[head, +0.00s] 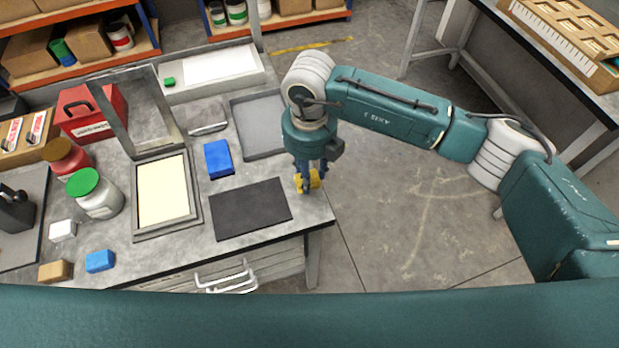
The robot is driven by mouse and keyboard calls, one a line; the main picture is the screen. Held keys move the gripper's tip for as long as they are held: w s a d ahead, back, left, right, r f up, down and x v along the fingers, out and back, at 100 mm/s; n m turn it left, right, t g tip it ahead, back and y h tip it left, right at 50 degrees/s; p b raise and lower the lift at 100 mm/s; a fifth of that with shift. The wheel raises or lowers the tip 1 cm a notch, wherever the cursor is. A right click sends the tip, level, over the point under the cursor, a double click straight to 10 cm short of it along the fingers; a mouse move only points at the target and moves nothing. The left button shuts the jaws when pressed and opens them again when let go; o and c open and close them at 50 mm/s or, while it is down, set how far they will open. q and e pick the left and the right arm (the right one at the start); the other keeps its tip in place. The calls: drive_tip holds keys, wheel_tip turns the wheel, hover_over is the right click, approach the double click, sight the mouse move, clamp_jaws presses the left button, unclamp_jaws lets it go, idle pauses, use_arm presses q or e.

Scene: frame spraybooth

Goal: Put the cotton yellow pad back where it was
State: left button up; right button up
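The yellow pad (309,183) is at the right edge of the workbench in the head view. My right gripper (309,180) points down with its fingers closed around the pad's sides. The fingers hide part of the pad. I cannot tell whether the pad touches the bench top or hangs just above it. A flat dark mat (250,208) lies to the left of the gripper, with nothing on it. My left gripper is not in view.
A blue block (218,159) and a grey tray (258,125) lie behind the mat. A hinged frame (163,190) stands left of it. Jars (97,195), a red box (91,113) and small blue (100,261), tan (55,271) and white (63,230) blocks crowd the left.

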wheel_tip(320, 180, down, 4)
drive_tip(key=shift+r+p, duration=0.25)
drive_tip(key=shift+p, duration=0.25)
drive_tip(key=shift+f, duration=0.1)
drive_tip(key=shift+f+b, duration=0.15)
drive_tip(key=shift+b, duration=0.15)
drive_tip(key=o, duration=1)
